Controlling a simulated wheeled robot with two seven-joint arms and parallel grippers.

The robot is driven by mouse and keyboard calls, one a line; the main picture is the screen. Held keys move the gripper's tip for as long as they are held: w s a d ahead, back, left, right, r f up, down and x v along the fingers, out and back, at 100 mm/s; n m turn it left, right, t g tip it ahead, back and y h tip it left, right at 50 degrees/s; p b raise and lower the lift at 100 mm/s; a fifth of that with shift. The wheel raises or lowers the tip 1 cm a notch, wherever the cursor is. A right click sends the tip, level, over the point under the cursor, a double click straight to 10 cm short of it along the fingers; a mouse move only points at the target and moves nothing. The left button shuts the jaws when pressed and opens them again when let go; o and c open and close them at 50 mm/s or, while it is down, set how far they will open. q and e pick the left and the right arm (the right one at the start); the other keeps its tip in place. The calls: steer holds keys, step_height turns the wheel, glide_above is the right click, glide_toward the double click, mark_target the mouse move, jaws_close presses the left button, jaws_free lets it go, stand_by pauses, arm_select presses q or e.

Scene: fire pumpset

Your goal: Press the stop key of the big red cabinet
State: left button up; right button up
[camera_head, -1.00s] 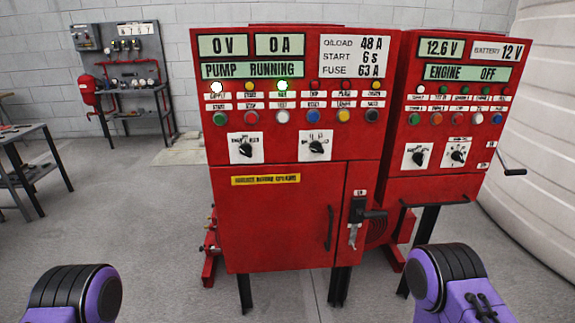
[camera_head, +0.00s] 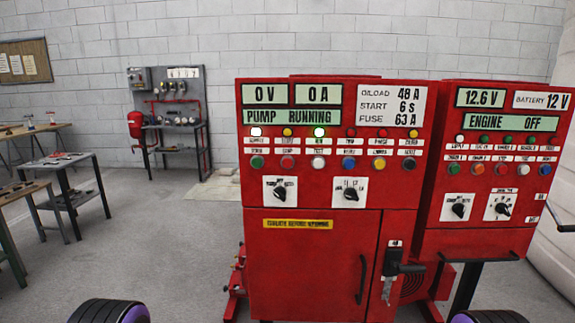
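The big red cabinet (camera_head: 345,235) stands right of centre. Its displays read 0 V, 0 A and PUMP RUNNING (camera_head: 291,117). Below are a row of lamps, the white and a green one lit, and a row of coloured keys. A red key (camera_head: 287,163) is second from the left in the key row; its small label is too blurred to read surely. Two black rotary switches (camera_head: 351,193) sit below the keys. Neither gripper is in view.
A second red cabinet (camera_head: 480,241) reading ENGINE OFF stands close on the right. A black handle (camera_head: 400,268) sticks out from the big cabinet's front. Tables (camera_head: 62,166) and a wall rig (camera_head: 175,110) stand at left. The floor in front is partly clear.

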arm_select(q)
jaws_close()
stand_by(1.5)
